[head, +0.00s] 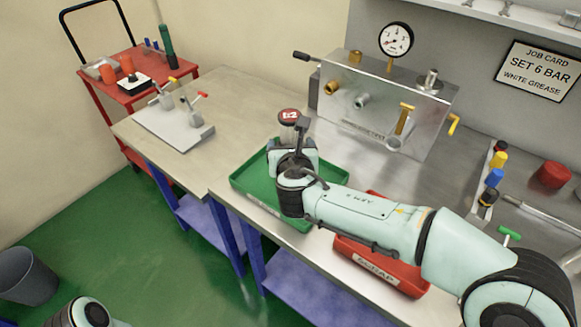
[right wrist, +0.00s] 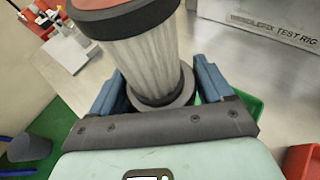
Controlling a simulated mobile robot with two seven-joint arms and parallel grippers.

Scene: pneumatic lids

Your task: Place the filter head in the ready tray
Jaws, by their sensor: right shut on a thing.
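The filter head (head: 289,116) has a red cap marked E2. In the right wrist view it is an upright-looking, slightly tilted pleated cylinder (right wrist: 145,55) with a dark rim and a dark lower collar. My right gripper (head: 292,148) is shut on it near the lower collar, with one blue-grey finger on each side in the right wrist view (right wrist: 160,88). A green tray (head: 333,180) lies on the bench under and around the right gripper in the head view. Its label is mostly hidden by my arm. My left gripper is not in view.
A red tray (head: 398,279) marked SCRAP lies right of the green tray, partly under my right arm. The metal test rig (head: 372,112) with a gauge stands behind. A grey fixture plate (head: 172,127) is at the left. Coloured bottles (head: 494,178) stand at the right.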

